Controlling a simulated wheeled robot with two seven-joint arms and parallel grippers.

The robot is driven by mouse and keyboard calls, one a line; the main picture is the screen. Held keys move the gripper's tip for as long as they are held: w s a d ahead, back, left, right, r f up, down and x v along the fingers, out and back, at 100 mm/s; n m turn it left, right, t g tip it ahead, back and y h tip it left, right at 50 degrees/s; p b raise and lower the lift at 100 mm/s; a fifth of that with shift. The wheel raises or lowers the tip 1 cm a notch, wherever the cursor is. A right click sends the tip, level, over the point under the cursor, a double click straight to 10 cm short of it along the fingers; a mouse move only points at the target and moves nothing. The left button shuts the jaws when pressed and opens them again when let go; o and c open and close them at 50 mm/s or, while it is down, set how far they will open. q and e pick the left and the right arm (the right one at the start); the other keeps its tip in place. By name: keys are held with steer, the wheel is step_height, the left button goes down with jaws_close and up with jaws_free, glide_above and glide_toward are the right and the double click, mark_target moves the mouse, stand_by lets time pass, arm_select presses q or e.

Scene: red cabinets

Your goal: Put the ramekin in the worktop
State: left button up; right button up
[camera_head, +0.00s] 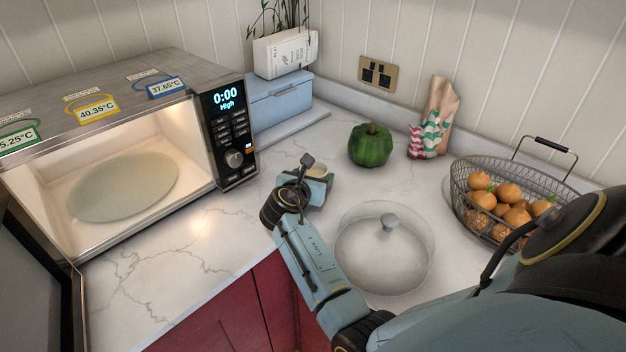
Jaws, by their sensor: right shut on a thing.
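My right gripper (312,184) reaches in over the white marble worktop (165,265), between the microwave and the green pepper. It is shut on a small pale thing, which I take to be the ramekin (317,171). Only a little of the ramekin shows, since the gripper and wrist hide most of it. I cannot tell whether it touches the worktop or hangs just above it. My left gripper is not in view.
An open, lit microwave (228,140) with a glass plate stands at left. A clear lidded dish (383,262) sits beside my forearm. A green pepper (370,145), a paper bag (437,115) and a wire basket (474,214) of onions stand behind. Bare worktop lies before the microwave.

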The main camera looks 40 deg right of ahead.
steer(key=shift+f, duration=0.15)
steer(key=shift+f, duration=0.15)
steer(key=o, duration=1.1)
steer(key=shift+s+a+r, duration=0.1)
steer(key=shift+a+r, duration=0.15)
steer(key=shift+r, duration=0.05)
steer(key=p+v, duration=0.1)
steer(key=v, duration=1)
steer(key=shift+s+a+r+p, duration=0.1)
steer(key=shift+s+a+p, duration=0.1)
steer(key=shift+p, duration=0.15)
